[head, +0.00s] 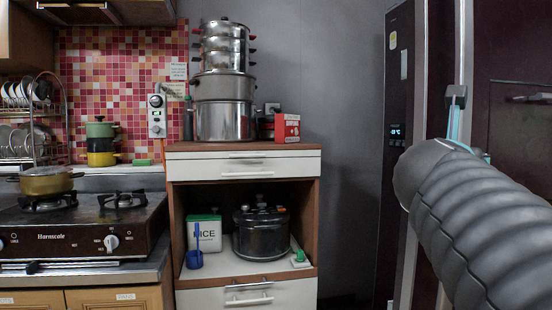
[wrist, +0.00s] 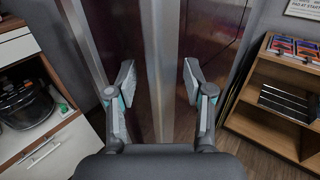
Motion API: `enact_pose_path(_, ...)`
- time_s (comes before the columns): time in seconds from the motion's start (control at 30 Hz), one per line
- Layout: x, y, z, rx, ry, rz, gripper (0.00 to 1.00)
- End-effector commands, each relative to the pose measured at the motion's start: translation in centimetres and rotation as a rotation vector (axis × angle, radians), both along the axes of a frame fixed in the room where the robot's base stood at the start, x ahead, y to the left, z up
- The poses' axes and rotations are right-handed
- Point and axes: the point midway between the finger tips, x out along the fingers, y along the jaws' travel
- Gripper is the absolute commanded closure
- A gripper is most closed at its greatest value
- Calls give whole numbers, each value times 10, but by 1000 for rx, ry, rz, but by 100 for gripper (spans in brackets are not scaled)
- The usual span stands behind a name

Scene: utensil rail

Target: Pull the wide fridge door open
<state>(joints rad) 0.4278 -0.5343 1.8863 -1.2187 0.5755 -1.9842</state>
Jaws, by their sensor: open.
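The fridge stands at the right in the head view, with a narrow dark door (head: 400,170) bearing a small lit display. The wide dark maroon door (head: 505,45) is to its right, partly hidden by my arm. Pale vertical strips run between the doors. In the wrist view a silver vertical strip (wrist: 165,50) of the fridge front shows between my fingers, with dark maroon panel (wrist: 215,35) on its right. My gripper (wrist: 158,84) is open and empty, its two fingers apart on either side of the strip. I cannot tell whether they touch it. In the head view my gripper (head: 456,100) is partly hidden behind my arm.
A cabinet (head: 242,165) with stacked pots, a rice tin (head: 204,233) and a cooker (head: 261,230) stands left of the fridge. A stove (head: 80,225) is further left. In the wrist view a wooden shelf (wrist: 262,118) stands at the right.

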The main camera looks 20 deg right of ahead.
Motion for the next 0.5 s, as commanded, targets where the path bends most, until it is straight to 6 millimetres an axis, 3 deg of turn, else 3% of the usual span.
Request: enact_pose_path(0.5, -35, 54, 0, -1, -1, 6, 48)
